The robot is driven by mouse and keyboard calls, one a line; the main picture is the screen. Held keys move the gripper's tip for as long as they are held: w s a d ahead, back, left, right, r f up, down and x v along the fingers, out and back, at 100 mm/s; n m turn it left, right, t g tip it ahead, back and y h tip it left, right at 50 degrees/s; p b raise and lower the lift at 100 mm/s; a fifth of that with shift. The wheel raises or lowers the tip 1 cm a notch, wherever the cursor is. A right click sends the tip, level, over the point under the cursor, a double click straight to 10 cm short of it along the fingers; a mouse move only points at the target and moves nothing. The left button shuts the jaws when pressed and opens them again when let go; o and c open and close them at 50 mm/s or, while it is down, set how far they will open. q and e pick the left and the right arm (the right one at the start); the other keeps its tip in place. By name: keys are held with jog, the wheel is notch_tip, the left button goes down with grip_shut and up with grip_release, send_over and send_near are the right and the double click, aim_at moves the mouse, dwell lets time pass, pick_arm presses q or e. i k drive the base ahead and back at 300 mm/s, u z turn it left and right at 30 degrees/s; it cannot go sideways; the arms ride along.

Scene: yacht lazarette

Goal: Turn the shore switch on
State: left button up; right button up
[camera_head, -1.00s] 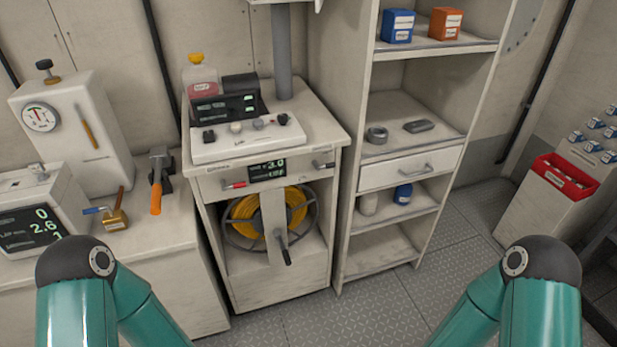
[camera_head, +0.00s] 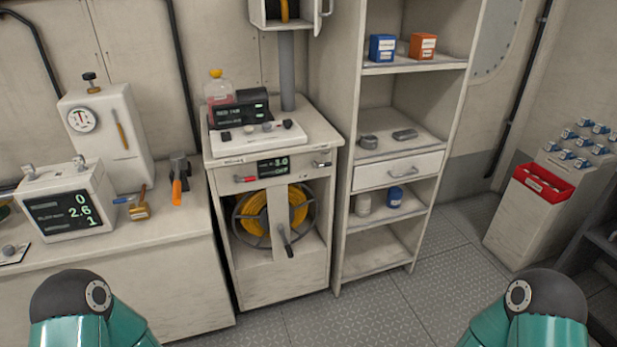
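I cannot pick out the shore switch for certain, as no label naming it is legible. A white control panel (camera_head: 258,137) with a dark switch and several small knobs lies on top of the middle cabinet (camera_head: 228,259). A dark display unit (camera_head: 240,112) with green digits stands behind it. A grey box (camera_head: 262,16) with an open door sits on a post above, holding something yellow, cut by the top edge. Only the dark joints and teal links of my two arms show at the bottom corners. Neither gripper is in view.
A yellow hose reel (camera_head: 297,209) with a crank sits in the middle cabinet. The left bench holds a digital readout box (camera_head: 65,204), a gauge unit (camera_head: 106,132) and an orange-handled tool (camera_head: 177,188). Shelves (camera_head: 421,66) stand right of the cabinet. Floor (camera_head: 378,312) is clear ahead.

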aim_at(326, 164)
jog(key=z, duration=0.35)
jog(key=i, duration=0.85)
jog(key=u, duration=1.15)
jog(key=k, duration=0.95)
jog(key=z, duration=0.2)
jog(key=i, duration=0.9)
jog(key=z, duration=0.05)
